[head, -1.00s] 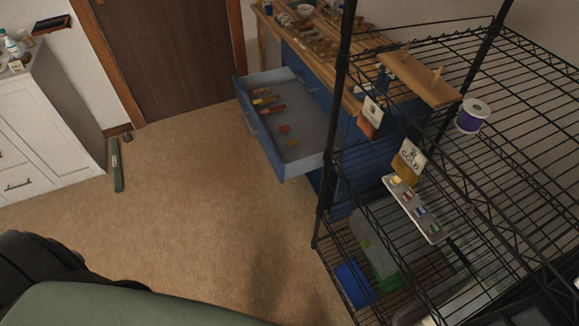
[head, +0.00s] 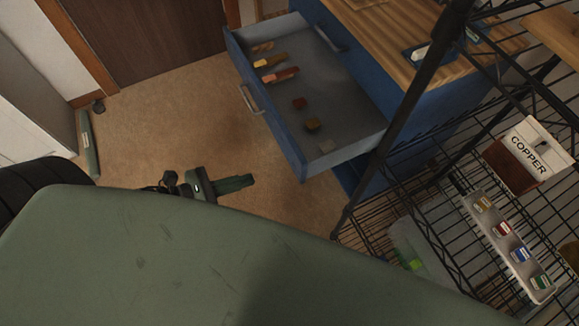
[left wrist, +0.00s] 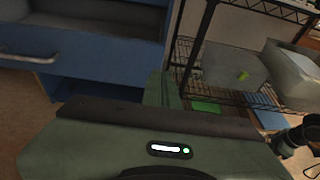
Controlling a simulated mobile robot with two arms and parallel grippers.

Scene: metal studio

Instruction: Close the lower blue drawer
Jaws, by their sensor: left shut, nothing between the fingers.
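The lower blue drawer (head: 272,128) stands pulled out from the blue cabinet (head: 405,108) under the wooden top. Its front has a metal handle (head: 250,99), and several small blocks and pieces lie inside on its grey floor. A closed upper drawer with its own handle (head: 328,38) shows above it. My left gripper (head: 250,181) is shut and empty, low in front of the open drawer and apart from it. In the left wrist view my left gripper (left wrist: 161,88) points at the cabinet, with the drawer front (left wrist: 90,62) at upper left. My right gripper is not in view.
A black wire shelf (head: 420,75) stands close on the right, holding a tray (head: 512,245) of small coloured items and a COPPER card (head: 530,150). A green tool (head: 87,140) lies on the floor at left. Floor left of the drawer is clear.

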